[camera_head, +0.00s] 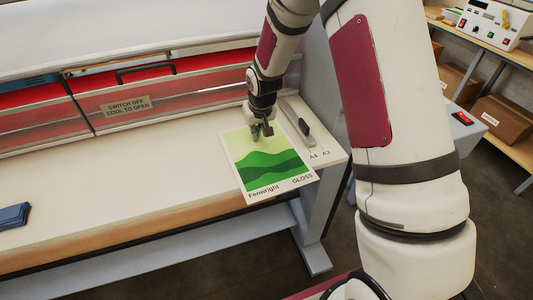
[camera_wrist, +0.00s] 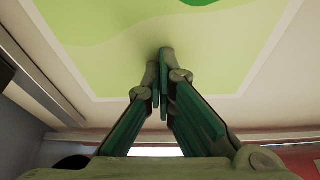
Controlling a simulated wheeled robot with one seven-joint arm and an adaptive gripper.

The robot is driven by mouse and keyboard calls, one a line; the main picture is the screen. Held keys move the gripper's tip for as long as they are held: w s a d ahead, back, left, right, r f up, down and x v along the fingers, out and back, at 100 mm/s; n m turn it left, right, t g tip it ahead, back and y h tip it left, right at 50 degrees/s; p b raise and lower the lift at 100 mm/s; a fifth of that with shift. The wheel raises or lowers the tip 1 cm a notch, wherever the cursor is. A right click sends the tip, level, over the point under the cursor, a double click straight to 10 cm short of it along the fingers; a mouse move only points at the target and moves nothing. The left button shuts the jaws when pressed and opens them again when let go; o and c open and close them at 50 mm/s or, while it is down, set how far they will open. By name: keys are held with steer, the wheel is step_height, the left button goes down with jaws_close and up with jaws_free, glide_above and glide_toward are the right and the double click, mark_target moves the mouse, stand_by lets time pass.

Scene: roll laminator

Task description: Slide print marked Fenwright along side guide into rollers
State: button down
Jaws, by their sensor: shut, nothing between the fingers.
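The print marked Fenwright (camera_head: 265,174) lies flat on the white feed table, with green hills and the words "Fenwright" and "GLOSS" along its near edge. Its near edge slightly overhangs the table front. The side guide (camera_head: 297,122), a grey bar with a dark knob, stands just right of the print's far part. My gripper (camera_head: 263,131) is shut and empty over the far part of the print. In the wrist view my gripper (camera_wrist: 161,75) has its fingertips together against or just above the pale green print (camera_wrist: 110,45); contact is unclear.
The red laminator cover (camera_head: 200,93) runs behind the table, with a "SWITCH OFF COOL TO OPEN" label. A4 and A3 marks are on the table right of the print. A blue block (camera_head: 14,215) lies at the left. The table (camera_head: 120,170) between is clear.

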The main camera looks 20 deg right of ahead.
mark_target(276, 135)
steer(key=shift+s+d, duration=0.1)
steer(key=shift+d, duration=1.9)
steer(key=shift+d, duration=0.1)
steer(key=shift+d, duration=0.35)
steer(key=shift+d, duration=0.35)
steer(key=shift+d, duration=0.1)
steer(key=shift+d, duration=0.4)
steer(key=shift+r, duration=0.1)
